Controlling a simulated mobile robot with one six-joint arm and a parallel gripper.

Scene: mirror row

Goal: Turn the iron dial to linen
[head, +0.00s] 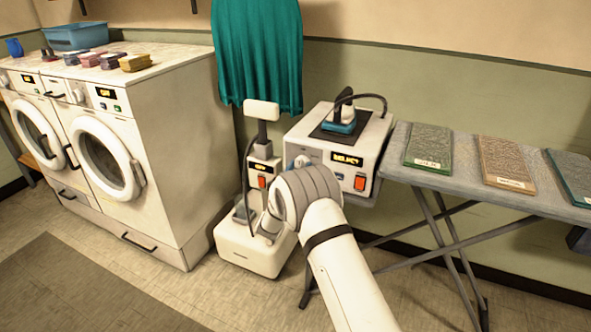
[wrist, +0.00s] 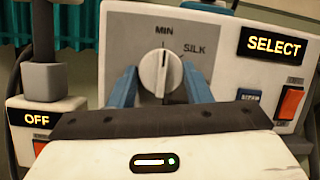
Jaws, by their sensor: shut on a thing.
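The iron dial (wrist: 160,72) is a round pale knob on the front of the white iron station (head: 325,172). Its dark pointer line stands nearly straight up, close to the MIN mark. SILK is printed to the right of MIN; no linen mark shows. My gripper (wrist: 161,78) has its blue fingers on either side of the dial and is shut on it. The fingers and my wrist hide the lower part of the dial face. The display (wrist: 273,44) reads SELECT. In the head view my arm covers most of the dial area.
The iron (head: 342,122) rests on top of the station. An orange switch (wrist: 290,103) sits right of the dial. A white steamer (head: 258,245) reading OFF stands close on the left. An ironing board (head: 460,185) with labelled cloths is on the right, washing machines (head: 150,130) on the left.

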